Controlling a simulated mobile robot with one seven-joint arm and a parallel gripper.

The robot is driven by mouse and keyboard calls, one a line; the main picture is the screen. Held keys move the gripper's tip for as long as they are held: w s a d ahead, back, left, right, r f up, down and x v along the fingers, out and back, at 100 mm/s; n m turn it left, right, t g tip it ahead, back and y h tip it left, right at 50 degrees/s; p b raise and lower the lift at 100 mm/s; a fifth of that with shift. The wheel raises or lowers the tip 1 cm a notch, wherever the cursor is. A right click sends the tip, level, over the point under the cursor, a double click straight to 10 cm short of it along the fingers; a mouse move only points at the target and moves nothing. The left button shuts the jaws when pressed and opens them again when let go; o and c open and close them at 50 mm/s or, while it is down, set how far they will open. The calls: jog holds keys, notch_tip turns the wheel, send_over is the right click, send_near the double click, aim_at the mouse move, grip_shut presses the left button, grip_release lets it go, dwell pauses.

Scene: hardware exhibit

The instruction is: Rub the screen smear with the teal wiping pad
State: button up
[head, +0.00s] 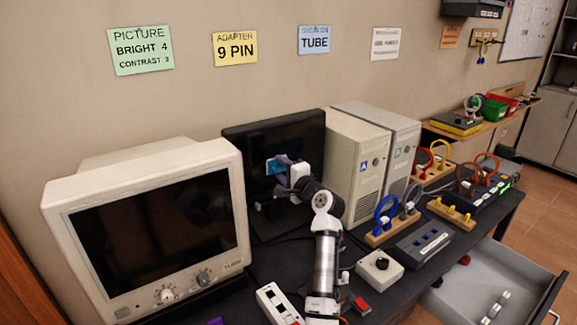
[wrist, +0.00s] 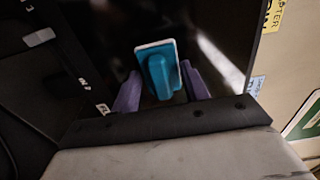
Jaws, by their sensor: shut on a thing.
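My gripper (head: 284,165) has purple fingers and is in front of the dark flat monitor (head: 297,130). It is shut on the teal wiping pad (head: 273,166). In the wrist view the teal pad (wrist: 157,74) shows its handle and pale base between the purple fingers of my gripper (wrist: 161,88). The pad's base faces the black screen (wrist: 110,25); I cannot tell whether it touches. A pale streak (wrist: 217,62) shows on the screen to the right of the pad; it may be the smear or a reflection. No smear is clear in the head view.
A bulky beige CRT monitor (head: 150,225) stands on the left, and two computer towers (head: 357,150) stand close on the right. A beige box with a black knob (head: 380,267) and a grey box (head: 424,243) lie on the dark table. A drawer (head: 480,290) is open at right.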

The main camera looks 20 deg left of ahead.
jog(key=shift+s+a, duration=0.6)
jog(key=shift+a, duration=0.1)
jog(key=shift+s+d+p, duration=0.35)
jog(key=shift+s, duration=0.05)
jog(key=shift+p+v, duration=0.5)
jog(key=shift+v, duration=2.05)
jog(key=shift+w+d, duration=0.15)
jog(key=shift+d, duration=0.05)
jog(key=shift+v, duration=1.35)
jog(key=shift+f, duration=0.1)
